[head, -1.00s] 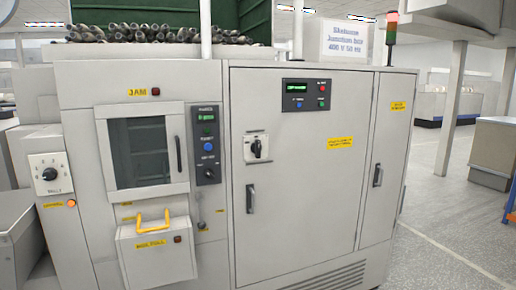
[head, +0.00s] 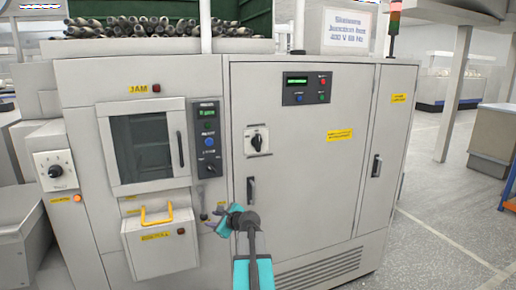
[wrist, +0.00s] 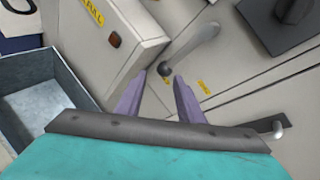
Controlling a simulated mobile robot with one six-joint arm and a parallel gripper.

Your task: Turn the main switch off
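The likely main switch (head: 257,140) is a dark rotary knob on a pale plate on the cabinet's wide door, upper left. Its handle looks tilted, and I cannot read its markings. My gripper (head: 218,222) is in front of the cabinet, below and left of the switch, clearly apart from it. In the wrist view the two purple fingers (wrist: 160,76) are spread with nothing between them. A grey lever (wrist: 192,50) lies just beyond the fingertips. I cannot make out the main switch for certain in the wrist view.
A box with a yellow handle (head: 157,215) juts out left of my gripper. The door handle (head: 250,190) sticks out below the switch. A control strip (head: 208,140) with another black knob stands left of the switch. Open floor (head: 440,235) lies to the right.

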